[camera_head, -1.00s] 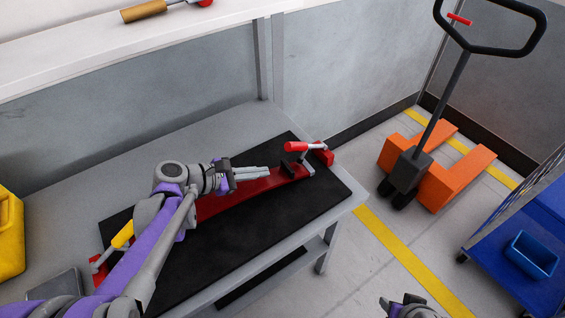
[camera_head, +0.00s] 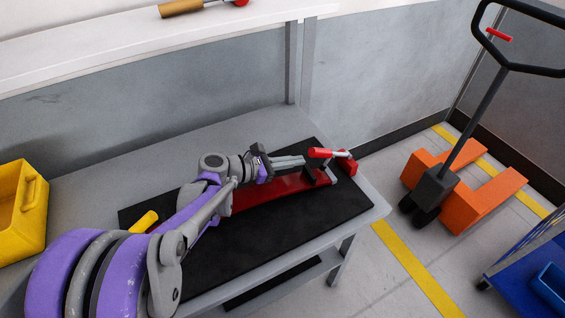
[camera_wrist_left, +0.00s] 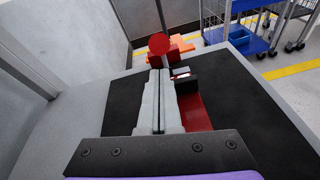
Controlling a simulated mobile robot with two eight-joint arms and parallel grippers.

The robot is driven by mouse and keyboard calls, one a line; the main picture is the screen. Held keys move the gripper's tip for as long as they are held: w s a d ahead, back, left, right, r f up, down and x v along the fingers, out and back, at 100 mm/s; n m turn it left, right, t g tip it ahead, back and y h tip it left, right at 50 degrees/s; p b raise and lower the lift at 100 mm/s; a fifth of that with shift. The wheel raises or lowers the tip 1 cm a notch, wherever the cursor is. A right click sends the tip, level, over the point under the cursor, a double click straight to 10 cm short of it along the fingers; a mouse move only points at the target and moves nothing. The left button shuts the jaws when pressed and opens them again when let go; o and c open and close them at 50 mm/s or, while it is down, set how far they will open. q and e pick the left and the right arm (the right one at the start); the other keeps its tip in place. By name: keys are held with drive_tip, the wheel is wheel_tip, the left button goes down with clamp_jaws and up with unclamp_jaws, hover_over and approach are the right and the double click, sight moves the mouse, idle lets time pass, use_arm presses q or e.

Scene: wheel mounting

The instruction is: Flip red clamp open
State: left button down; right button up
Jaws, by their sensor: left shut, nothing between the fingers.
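The red clamp (camera_head: 323,153) stands at the right end of the red fixture bar (camera_head: 280,188), its red handle pointing left towards my gripper. My left gripper (camera_head: 303,160) is shut and empty, its fingertips close to the left end of the handle. In the left wrist view the round red handle end (camera_wrist_left: 158,43) shows just beyond the shut fingertips (camera_wrist_left: 158,73), with the dark clamp body (camera_wrist_left: 185,83) to their right. I cannot tell whether the fingers touch the handle. My arm hides much of the bar's left part. My right gripper is out of view.
The fixture lies on a black mat (camera_head: 250,235) on a grey table (camera_head: 100,190). A yellow-handled clamp (camera_head: 144,221) is partly hidden by my arm. A yellow bin (camera_head: 22,210) stands left. A shelf (camera_head: 130,40) runs behind. An orange pallet truck (camera_head: 470,195) stands right.

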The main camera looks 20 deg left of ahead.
sight(305, 167)
use_arm(q)
drive_tip(key=shift+x, duration=1.8)
